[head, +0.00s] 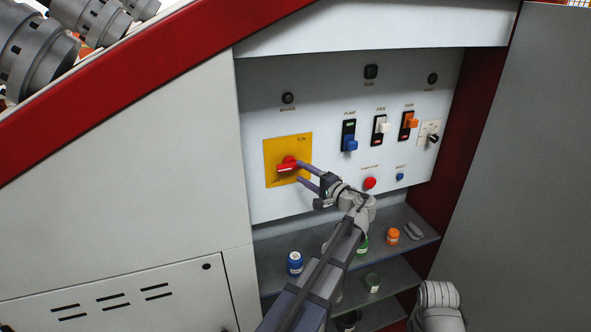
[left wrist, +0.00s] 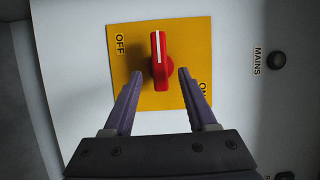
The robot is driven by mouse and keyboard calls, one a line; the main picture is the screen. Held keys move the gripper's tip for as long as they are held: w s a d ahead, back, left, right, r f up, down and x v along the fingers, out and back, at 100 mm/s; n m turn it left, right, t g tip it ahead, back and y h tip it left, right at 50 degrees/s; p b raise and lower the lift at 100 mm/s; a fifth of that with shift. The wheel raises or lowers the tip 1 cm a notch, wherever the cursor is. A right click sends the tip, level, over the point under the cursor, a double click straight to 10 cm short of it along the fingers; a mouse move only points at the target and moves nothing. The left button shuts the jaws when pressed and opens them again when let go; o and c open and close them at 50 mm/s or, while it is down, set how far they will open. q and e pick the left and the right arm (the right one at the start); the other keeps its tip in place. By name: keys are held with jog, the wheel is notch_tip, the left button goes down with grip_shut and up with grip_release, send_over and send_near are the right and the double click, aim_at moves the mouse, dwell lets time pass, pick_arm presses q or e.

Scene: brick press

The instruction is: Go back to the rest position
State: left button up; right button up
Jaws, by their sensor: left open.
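The red rotary mains switch (head: 287,165) sits on a yellow plate (head: 272,149) on the white control panel. Its handle lies about level in the head view. In the left wrist view the red switch (left wrist: 160,60) carries a white line pointing to the top of the picture, with OFF and ON printed on the yellow plate (left wrist: 122,70). My left gripper (head: 298,171) is open and empty in front of the switch. In the left wrist view, the left gripper's (left wrist: 160,73) purple fingertips are on either side of the red handle, with gaps showing. My right gripper is not in view.
Below, shelves (head: 275,249) hold a blue jar (head: 295,263), an orange jar (head: 393,236) and others. A grey door (head: 510,150) stands at right.

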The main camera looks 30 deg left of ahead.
pick_arm(q)
jog(key=shift+v, duration=1)
jog(key=s+d+f+g+h, duration=0.3)
jog(key=s+d+f+h, duration=0.7)
jog(key=s+d+f, duration=0.5)
jog(key=s+d+f+g+h, duration=0.1)
jog(key=s+d+f+h, duration=0.2)
jog(key=s+d, duration=0.2)
jog(key=s+d+f+g+h, duration=0.1)
jog(key=s+d+f+h, duration=0.2)
jog(key=d, duration=0.7)
jog(key=shift+s+f+g, duration=0.4)
jog(key=shift+s+f, duration=0.05)
jog(key=shift+s, duration=0.65)
jog(key=shift+d, duration=0.1)
